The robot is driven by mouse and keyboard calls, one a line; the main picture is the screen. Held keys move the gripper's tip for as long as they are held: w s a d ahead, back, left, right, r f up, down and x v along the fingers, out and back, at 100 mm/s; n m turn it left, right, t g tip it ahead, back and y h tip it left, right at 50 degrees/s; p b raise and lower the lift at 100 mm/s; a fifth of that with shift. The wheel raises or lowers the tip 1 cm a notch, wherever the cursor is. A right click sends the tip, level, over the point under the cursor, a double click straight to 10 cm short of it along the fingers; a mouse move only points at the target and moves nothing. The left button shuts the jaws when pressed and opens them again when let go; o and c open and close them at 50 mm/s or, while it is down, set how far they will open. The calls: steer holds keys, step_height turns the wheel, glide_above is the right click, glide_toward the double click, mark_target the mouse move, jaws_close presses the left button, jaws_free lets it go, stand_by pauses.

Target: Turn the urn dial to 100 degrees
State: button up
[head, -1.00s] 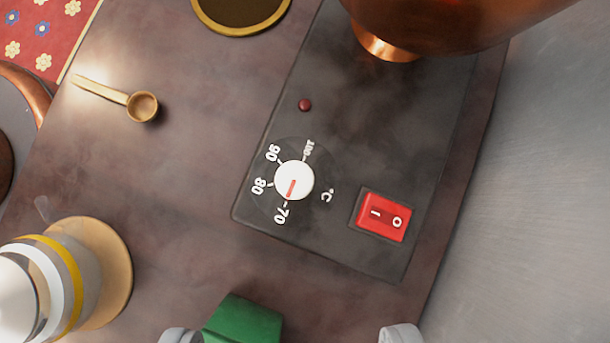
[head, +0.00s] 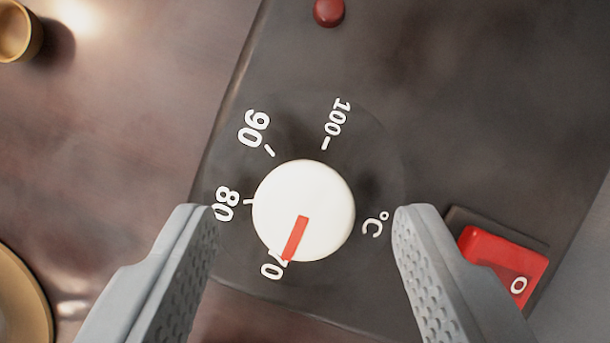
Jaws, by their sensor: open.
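The urn dial (head: 320,190) is a round white knob with a red pointer mark. The mark points down and slightly left, at the 70 on the scale. The scale around it reads 70, 80, 90 and 100, with the 100 mark (head: 333,124) at the upper right of the knob. My gripper (head: 305,212) is open, with one grey finger on each side of the knob. In this view there is a gap between each fingertip and the knob, and nothing is held. How far the fingertips are above the panel is hard to tell.
The dial sits on a dark panel (head: 440,110). A red rocker switch (head: 495,262) is close beside the right finger. A small red lamp (head: 329,11) is above the dial. A brass scoop (head: 14,32) and a round gold-rimmed object (head: 18,300) are at the left.

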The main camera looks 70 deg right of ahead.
steer(key=shift+s+a+f, duration=0.1)
steer(key=shift+a+f, duration=0.05)
steer(key=shift+f, duration=0.3)
steer(key=c, duration=1)
steer(key=shift+o, duration=0.2)
